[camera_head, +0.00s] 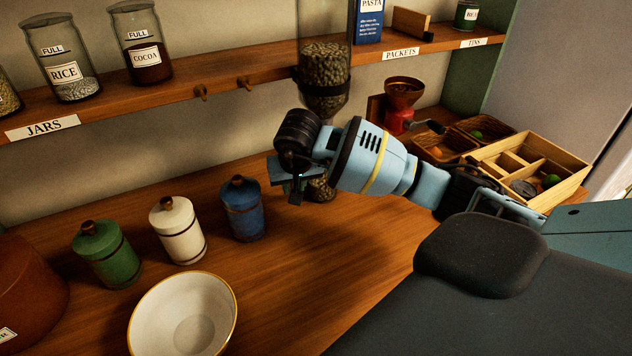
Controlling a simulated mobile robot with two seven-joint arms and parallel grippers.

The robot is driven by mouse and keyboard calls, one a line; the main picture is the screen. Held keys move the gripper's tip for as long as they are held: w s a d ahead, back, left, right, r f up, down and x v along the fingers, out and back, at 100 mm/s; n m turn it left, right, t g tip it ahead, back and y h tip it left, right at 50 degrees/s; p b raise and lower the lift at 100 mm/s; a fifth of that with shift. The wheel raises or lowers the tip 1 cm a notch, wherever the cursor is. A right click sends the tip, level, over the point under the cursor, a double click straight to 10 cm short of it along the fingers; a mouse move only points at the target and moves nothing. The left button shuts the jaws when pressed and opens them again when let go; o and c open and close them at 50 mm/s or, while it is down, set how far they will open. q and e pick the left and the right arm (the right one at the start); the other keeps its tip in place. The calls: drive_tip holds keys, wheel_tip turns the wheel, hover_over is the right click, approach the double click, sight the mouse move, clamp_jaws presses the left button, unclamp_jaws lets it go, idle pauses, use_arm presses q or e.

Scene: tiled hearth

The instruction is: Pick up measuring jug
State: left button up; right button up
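I see nothing that I can clearly make out as a measuring jug. Something filled with beans (323,187) stands on the counter below a clear bean dispenser (324,72); my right arm hides most of it, so I cannot tell what it is. My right gripper (294,192) is in front of it, to the right of a blue lidded canister (243,210). Its fingers are dark and seen at an angle, so I cannot tell whether they are open or shut. My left gripper is not in view.
A green canister (106,256), a white canister (178,232) and a white gold-rimmed bowl (184,318) stand at left. A red grinder (399,118) and a divided wooden box (545,180) are at right. A shelf (226,84) holds jars above. Counter between bowl and my arm is clear.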

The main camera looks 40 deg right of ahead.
clamp_jaws()
idle(1.4)
